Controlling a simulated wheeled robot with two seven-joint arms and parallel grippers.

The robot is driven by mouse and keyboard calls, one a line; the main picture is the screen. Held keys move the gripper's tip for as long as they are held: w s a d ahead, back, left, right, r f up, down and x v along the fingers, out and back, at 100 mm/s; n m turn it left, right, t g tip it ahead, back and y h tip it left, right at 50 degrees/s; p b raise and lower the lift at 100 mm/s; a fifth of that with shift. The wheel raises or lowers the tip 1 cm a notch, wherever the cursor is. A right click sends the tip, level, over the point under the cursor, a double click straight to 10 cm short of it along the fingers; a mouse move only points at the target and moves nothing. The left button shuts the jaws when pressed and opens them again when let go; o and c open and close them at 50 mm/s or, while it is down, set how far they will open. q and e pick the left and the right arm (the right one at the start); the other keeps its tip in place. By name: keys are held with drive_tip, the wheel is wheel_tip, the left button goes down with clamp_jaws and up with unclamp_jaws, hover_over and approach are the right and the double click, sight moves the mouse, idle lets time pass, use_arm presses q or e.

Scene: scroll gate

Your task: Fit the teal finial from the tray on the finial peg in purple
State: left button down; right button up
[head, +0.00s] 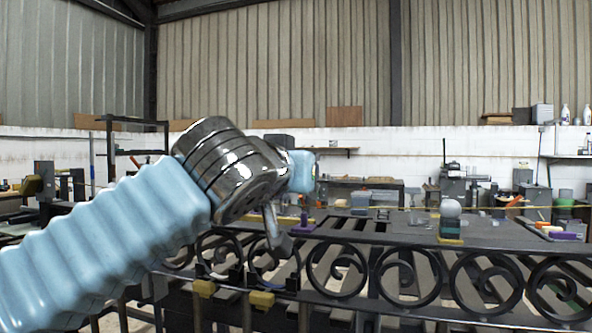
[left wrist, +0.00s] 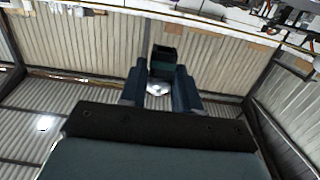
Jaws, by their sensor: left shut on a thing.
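My left gripper (head: 276,232) hangs from the blue arm at the centre, in front of the scroll gate's top rail. In the left wrist view its two dark blue fingers (left wrist: 160,90) are shut on the teal finial (left wrist: 163,67), a dark block with a teal band and a shiny ball toward the palm. The finial cannot be made out in the head view. A small purple peg (head: 304,220) stands on the gate just right of the gripper, apart from it. My right gripper is not in view.
Another piece with a pale ball (head: 450,208) and dark body stands on a yellow pad on the gate's right part. A tray (head: 540,232) with orange and white things lies at the far right. The scroll gate (head: 400,275) spans the front. Yellow blocks (head: 261,299) sit below it.

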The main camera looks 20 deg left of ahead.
sight(300, 233)
use_arm(q)
drive_tip(key=shift+w+f, duration=0.2)
drive_tip(key=shift+w, duration=0.55)
drive_tip(key=shift+f+b, duration=0.95)
drive_tip(key=shift+f, duration=0.45)
drive_tip(key=shift+s, duration=0.1)
drive_tip(key=shift+f+b, duration=1.7)
drive_tip(key=shift+b, duration=0.3)
idle(0.4)
drive_tip(key=c, duration=0.7)
unclamp_jaws()
drive_tip(key=s, duration=0.4)
drive_tip(key=s+b, duration=0.1)
drive_tip(key=s, duration=0.4)
drive_tip(key=s+r, duration=0.1)
drive_tip(key=s, duration=0.3)
drive_tip(key=shift+s+a+b, duration=0.2)
drive_tip(key=shift+s+b, duration=0.15)
